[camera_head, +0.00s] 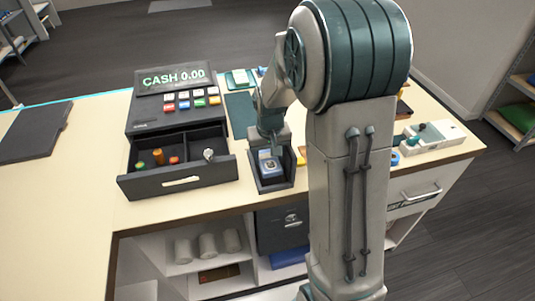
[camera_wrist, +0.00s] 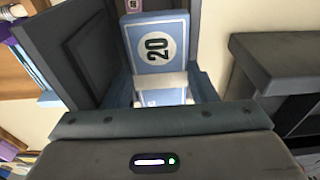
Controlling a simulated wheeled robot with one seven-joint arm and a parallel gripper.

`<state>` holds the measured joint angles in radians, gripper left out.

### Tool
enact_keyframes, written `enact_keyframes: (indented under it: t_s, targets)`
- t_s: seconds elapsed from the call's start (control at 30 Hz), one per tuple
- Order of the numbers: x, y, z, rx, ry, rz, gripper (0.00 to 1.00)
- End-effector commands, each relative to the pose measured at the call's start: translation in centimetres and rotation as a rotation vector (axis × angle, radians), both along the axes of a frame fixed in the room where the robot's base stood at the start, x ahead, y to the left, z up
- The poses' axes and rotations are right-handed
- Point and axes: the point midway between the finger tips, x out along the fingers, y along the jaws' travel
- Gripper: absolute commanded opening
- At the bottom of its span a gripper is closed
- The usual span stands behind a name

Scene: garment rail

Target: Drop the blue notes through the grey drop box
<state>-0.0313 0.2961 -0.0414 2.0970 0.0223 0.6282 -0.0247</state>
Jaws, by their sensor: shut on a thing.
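The blue notes are a light blue stack marked 20 (camera_wrist: 157,42) with a pale band, upright in the wrist view. In the head view the blue notes (camera_head: 271,168) show inside an open-fronted dark grey holder (camera_head: 273,186) on the counter, right of the cash drawer. The holder's wall (camera_wrist: 85,55) also shows beside the notes in the wrist view. My gripper (camera_head: 268,151) points down into the holder and is shut on the notes; its fingers are partly hidden. A dark grey box with a handle (camera_head: 283,230) is under the counter; I cannot tell which is the drop box.
The cash register (camera_head: 175,103) stands left, its drawer (camera_head: 178,181) open with small items inside. A dark flat mat (camera_head: 34,132) lies at far left. A pale device (camera_head: 434,136) stands at right. The counter left of the register is mostly clear.

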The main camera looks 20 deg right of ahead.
Motion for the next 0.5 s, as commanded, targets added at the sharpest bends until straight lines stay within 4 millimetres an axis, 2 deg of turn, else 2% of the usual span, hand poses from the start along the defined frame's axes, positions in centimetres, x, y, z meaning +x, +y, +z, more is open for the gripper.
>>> enact_keyframes:
  t_s: [0.03, 0.07, 0.1, 0.13, 0.5]
  targets:
    - [0.01, 0.0, 0.01, 0.0, 0.0, 0.0, 0.29]
    - [0.01, 0.0, 0.01, 0.0, 0.0, 0.0, 0.6]
    - [0.01, 0.0, 0.01, 0.0, 0.0, 0.0, 0.71]
    - [0.01, 0.0, 0.01, 0.0, 0.0, 0.0, 0.77]
    - [0.01, -0.42, 0.0, -0.002, -0.001, -0.006, 0.77]
